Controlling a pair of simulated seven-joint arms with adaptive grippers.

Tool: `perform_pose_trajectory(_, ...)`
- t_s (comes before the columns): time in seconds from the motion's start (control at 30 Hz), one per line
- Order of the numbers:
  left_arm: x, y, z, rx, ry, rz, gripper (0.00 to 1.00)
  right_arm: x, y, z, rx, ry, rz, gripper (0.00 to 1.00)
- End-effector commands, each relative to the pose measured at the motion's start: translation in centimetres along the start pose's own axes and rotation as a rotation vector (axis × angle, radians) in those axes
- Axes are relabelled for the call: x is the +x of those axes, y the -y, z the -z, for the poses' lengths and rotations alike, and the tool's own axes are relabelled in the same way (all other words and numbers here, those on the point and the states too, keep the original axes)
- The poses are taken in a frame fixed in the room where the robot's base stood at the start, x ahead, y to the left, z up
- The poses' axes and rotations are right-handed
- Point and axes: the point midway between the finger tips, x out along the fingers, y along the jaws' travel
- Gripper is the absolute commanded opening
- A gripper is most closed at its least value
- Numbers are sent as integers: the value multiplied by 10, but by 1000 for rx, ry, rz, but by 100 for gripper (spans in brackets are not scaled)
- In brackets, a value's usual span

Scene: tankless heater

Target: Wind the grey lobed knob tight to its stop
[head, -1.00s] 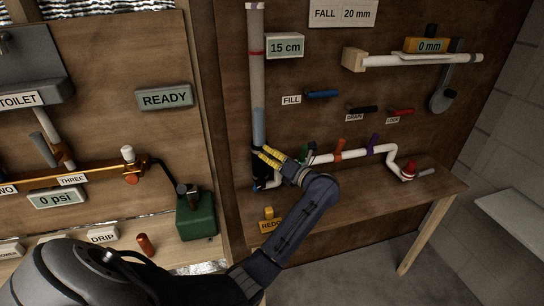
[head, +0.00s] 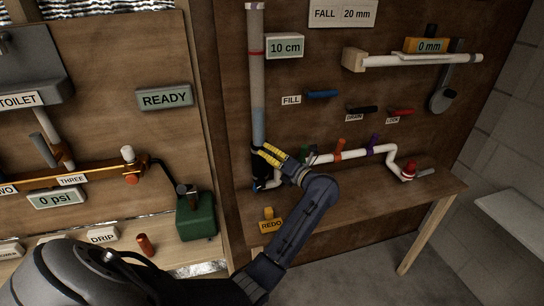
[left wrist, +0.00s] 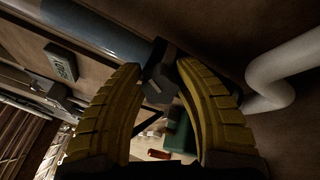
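A dark grey, angular knob (left wrist: 160,78) shows between the fingertips in the left wrist view, at the foot of a clear standpipe. In the head view the fingers hide most of it, in front of the black fitting (head: 257,175) at the pipe's base. My left gripper (head: 262,152) reaches there with its yellow fingers on either side of the knob. In the left wrist view its fingertips (left wrist: 158,68) are apart and close to the knob's sides. I cannot tell whether both touch it. My right gripper is out of view.
The clear standpipe (head: 257,70) rises behind the gripper, its display (head: 285,47) reading 10 cm. A white pipe (head: 350,155) with green, orange and purple handles runs to the right. A yellow REDO block (head: 271,225) sits on the bench below. A green box (head: 196,215) stands left.

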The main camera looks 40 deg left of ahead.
Motion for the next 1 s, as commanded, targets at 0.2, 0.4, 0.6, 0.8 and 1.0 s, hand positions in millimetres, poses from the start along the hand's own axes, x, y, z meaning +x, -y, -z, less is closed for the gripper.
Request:
perform_pose_trajectory(0.2, 0, 0, 0, -2, 0, 1, 38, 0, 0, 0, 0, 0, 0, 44)
perform_pose_trajectory(0.4, -6, 1, 0, -3, 0, 2, 38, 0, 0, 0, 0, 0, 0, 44)
perform_pose_trajectory(0.6, -19, 1, 0, -3, 0, 3, 38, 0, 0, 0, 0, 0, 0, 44)
perform_pose_trajectory(0.8, -33, 1, 0, -3, 0, 3, 38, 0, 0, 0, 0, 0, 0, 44)
perform_pose_trajectory(1.0, -45, 1, 0, -3, 0, 3, 38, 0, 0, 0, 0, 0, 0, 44)
